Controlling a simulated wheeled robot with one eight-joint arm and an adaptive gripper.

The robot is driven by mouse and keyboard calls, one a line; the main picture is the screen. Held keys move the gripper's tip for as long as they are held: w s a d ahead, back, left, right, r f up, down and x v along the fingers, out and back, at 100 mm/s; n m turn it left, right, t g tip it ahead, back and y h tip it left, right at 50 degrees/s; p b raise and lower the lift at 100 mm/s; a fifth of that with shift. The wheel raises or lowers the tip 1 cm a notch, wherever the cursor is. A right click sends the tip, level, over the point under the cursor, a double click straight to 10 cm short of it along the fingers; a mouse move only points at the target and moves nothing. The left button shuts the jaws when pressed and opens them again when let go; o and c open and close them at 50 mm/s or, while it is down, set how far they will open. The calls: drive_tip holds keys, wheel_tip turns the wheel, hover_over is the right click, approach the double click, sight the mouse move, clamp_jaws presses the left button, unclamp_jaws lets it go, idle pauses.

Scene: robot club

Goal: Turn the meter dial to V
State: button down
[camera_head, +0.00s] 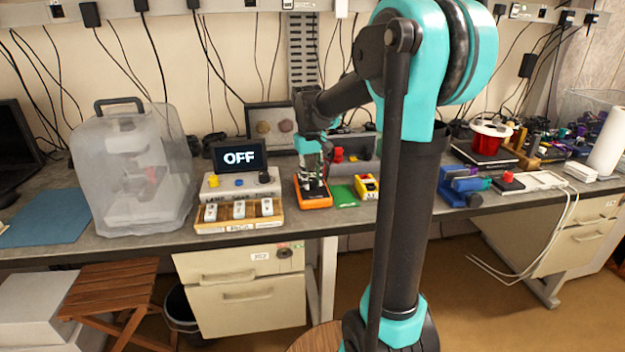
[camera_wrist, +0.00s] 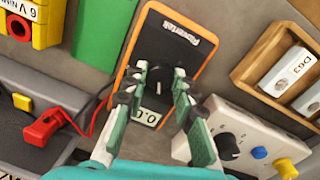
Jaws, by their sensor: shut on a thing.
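The meter is an orange-edged black block (camera_head: 315,202) on the workbench, and it fills the middle of the wrist view (camera_wrist: 172,50). Its round black dial (camera_wrist: 155,84) has a white pointer mark, seen between my fingers; the letters around it are too small or hidden to read. A small pale display (camera_wrist: 148,117) on the meter reads about 0.0, partly covered by a finger. My gripper (camera_wrist: 160,76) comes down over the meter with one finger on each side of the dial, closed on it. In the head view my gripper (camera_head: 313,180) hides the dial.
A control box (camera_head: 240,184) with a screen (camera_head: 239,157) reading OFF stands left of the meter, behind a wooden tray (camera_head: 270,223). A green board (camera_head: 344,195) and a yellow-red 6 V box (camera_head: 366,187) lie right. A red clip (camera_wrist: 42,125) with wires lies near the meter.

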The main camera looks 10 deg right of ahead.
sight(310, 182)
drive_tip(key=shift+m, duration=0.3)
drive_tip(key=c, duration=1.2)
unclamp_jaws()
drive_tip(key=r, duration=1.2)
drive_tip(key=shift+a, duration=0.35)
drive_tip(key=shift+s, duration=0.1)
